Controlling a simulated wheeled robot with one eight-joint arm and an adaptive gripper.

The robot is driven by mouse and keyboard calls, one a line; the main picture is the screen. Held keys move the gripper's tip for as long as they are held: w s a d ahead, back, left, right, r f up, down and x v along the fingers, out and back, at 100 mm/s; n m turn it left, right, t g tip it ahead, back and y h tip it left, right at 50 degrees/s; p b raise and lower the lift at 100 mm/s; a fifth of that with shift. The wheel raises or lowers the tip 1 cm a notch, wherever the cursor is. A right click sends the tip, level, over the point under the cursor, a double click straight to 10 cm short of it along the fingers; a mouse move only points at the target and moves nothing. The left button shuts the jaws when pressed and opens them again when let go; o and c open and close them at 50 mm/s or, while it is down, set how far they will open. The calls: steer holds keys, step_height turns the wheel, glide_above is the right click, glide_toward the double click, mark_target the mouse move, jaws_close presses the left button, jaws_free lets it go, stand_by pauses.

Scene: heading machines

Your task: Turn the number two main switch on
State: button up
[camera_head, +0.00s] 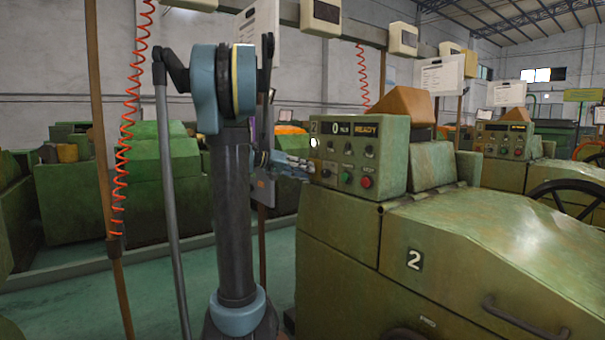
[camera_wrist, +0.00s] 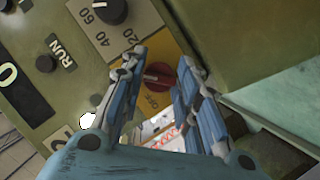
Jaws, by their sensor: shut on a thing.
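The main switch is a red rotary knob (camera_wrist: 160,76) on a yellow plate (camera_wrist: 148,100) in the wrist view. The word OFF is printed beside it. My gripper (camera_wrist: 162,66) has its blue fingers on either side of the knob and is shut on it. The knob's exact pointing is hard to tell. In the head view my gripper (camera_head: 298,166) reaches the left side of the green control box (camera_head: 390,140) of machine 2, and the switch is hidden there. The box front has a display reading 0 and READY (camera_head: 366,130).
The green machine body (camera_head: 420,258), marked 2, fills the right front. A similar machine (camera_head: 505,140) stands behind it at right. A brown post (camera_head: 104,150) and coiled red hose (camera_head: 128,130) are at left. Green floor (camera_head: 75,308) is open at lower left.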

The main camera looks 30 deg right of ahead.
steer(key=shift+w, duration=0.1)
steer(key=o, duration=1.1)
steer(key=shift+a, duration=0.1)
steer(key=v, duration=1.1)
steer(key=shift+w+a, duration=0.1)
steer(key=shift+a, duration=0.25)
